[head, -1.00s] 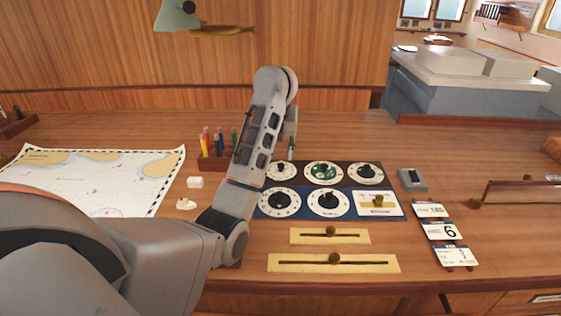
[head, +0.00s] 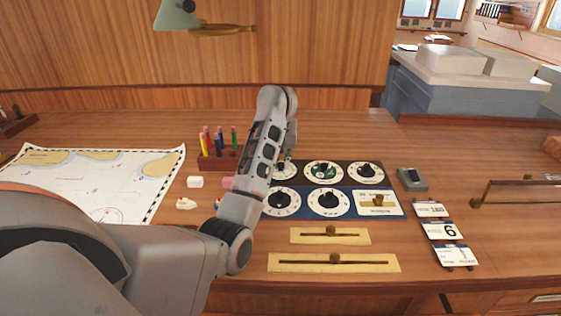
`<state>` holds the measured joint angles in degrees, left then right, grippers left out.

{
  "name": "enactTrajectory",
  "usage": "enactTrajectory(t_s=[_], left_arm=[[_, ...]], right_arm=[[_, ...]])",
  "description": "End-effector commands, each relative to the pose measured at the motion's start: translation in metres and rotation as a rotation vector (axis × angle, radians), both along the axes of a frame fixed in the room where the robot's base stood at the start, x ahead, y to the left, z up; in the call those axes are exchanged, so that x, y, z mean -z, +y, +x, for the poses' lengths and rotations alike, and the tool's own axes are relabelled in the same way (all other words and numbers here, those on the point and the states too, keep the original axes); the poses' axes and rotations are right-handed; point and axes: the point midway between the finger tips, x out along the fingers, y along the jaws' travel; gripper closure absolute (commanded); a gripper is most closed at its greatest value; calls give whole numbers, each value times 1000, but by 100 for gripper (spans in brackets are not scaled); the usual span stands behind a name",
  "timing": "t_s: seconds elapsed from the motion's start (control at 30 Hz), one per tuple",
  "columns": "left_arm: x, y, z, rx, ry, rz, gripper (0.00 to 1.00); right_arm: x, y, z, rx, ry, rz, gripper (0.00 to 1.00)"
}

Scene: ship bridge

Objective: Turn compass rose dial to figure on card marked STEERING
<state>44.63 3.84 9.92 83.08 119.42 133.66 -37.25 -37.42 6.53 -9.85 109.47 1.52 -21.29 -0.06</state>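A panel holds several round white dials with black knobs. The dial with a green patterned centre (head: 323,172) is at top middle; it looks most like a compass rose, though its markings are too small to read. The top-left dial (head: 291,174) is partly hidden by my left arm. My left gripper (head: 285,166) is at that top-left dial, pointing down by its knob; whether it touches or is shut cannot be made out. Cards to the right show 180 (head: 430,209), 6 (head: 441,230) and 1 (head: 456,255); their small titles are unreadable. My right gripper is out of view.
Two brass slider plates (head: 333,263) lie in front of the panel. A grey box (head: 411,180) and a brass-railed piece (head: 520,193) are to the right. A pencil holder (head: 218,158) and a chart (head: 95,180) are to the left.

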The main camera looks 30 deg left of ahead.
Motion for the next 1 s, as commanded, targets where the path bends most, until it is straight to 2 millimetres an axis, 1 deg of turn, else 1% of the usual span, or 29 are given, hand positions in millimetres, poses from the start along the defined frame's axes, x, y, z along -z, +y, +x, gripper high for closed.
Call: enactTrajectory(t_s=[0.37, 1.0], left_arm=[[0, 0, 0, 37, 0, -1, 100], [-1, 5, -1, 427, -2, -1, 100]], right_arm=[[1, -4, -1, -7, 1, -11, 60], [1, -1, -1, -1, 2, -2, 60]])
